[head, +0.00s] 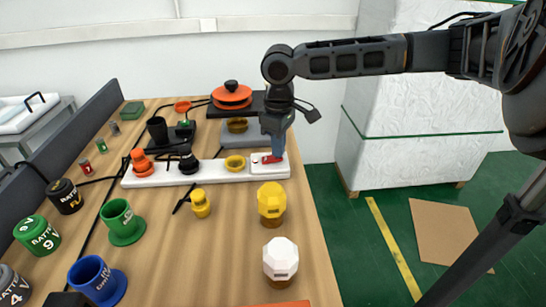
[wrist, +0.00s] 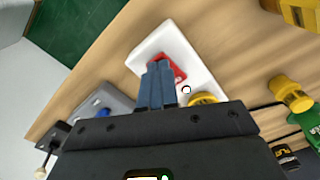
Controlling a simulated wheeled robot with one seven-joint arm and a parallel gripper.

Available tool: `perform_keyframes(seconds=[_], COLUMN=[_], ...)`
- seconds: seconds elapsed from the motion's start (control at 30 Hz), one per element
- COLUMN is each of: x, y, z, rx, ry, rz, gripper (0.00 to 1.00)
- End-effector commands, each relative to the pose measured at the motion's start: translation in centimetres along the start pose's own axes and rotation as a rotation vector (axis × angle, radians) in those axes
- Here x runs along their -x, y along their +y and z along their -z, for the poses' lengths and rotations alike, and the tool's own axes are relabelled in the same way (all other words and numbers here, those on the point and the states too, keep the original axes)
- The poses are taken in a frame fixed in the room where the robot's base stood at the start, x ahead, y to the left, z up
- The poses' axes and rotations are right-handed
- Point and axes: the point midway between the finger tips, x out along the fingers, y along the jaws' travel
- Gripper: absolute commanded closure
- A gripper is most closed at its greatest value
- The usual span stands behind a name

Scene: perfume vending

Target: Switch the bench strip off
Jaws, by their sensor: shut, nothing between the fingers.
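The white bench strip (head: 220,175) lies across the wooden bench, with an orange plug (head: 141,160) and a black plug (head: 188,162) in its left part and a yellow round socket (head: 235,163) further right. Its red rocker switch (head: 272,159) is at the right end; it also shows in the wrist view (wrist: 178,68). My gripper (head: 278,150) points down over the switch with its fingers shut and empty. In the wrist view the blue-grey fingertips (wrist: 158,68) overlap the switch and hide part of it. I cannot tell whether they touch it or which way the rocker is tilted.
Behind the strip stands a grey unit (head: 215,138) and a hot plate with an orange pan (head: 232,96). A yellow plug (head: 200,203) and yellow-topped item (head: 271,202) stand in front. Green (head: 122,222) and blue (head: 97,279) mugs are at the left. The bench's right edge is close.

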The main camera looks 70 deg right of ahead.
Motion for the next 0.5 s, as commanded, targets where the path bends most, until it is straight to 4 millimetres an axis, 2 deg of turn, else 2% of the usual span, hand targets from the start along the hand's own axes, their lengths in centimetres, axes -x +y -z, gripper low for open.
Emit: perform_keyframes(seconds=[0.5], x=[-0.76], y=[-0.02], z=[0.0], rx=[0.0], ry=[0.0], rz=[0.001], gripper=[1.0])
